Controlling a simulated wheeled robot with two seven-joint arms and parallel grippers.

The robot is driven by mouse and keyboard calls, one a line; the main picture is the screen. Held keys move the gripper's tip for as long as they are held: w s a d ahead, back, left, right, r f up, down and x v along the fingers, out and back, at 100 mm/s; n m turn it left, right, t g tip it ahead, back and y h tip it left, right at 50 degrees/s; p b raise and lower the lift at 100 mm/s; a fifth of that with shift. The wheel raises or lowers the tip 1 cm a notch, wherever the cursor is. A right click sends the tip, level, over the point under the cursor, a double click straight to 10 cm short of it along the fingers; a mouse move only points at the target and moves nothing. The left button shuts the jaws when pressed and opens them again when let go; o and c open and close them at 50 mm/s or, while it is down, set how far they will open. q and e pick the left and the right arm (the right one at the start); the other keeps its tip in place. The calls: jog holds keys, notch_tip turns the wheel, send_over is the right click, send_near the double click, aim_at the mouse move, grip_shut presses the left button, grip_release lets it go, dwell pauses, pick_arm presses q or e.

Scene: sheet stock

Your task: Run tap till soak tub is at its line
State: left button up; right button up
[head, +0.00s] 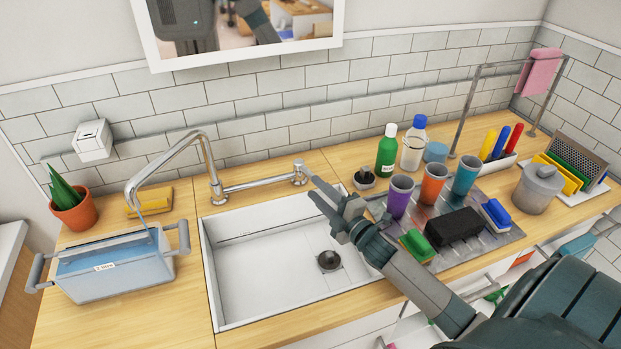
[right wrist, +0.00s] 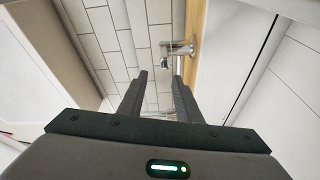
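The soak tub (head: 110,272) is a translucent blue box with grey side handles and a white label, standing on the wooden counter left of the sink. The chrome tap (head: 207,165) has its spout swung left over the tub. A thin bluish strip, apparently water, runs from the spout into the tub. I cannot tell the level against the line. The tap's lever end (head: 299,172) is at the right of its bar. My right gripper (head: 313,187) is open and empty just beside it; the right wrist view shows chrome (right wrist: 180,48) beyond the fingertips. My left gripper is not in view.
The white sink (head: 260,265) is empty, with a dark drain (head: 328,261). Behind the tub are a potted plant (head: 75,212) and a yellow sponge (head: 150,199). Right of the sink, a mat holds cups (head: 433,185), brushes and a black sponge (head: 452,227); bottles (head: 386,152) stand behind.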

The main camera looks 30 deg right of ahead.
aim_at(307, 173)
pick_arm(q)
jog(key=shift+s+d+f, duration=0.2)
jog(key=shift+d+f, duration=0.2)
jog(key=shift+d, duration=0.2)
pick_arm(e)
jog(key=shift+s+d+f+n+h, duration=0.25)
jog(key=shift+s+d+n, duration=0.2)
jog(key=shift+d, duration=0.2)
jog(key=shift+s+d+f+n+h, duration=0.2)
jog(key=shift+s+d+n+h, duration=0.1)
jog(key=shift+d+n, duration=0.3)
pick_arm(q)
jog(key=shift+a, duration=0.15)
pick_arm(e)
jog(key=shift+w+a, duration=0.1)
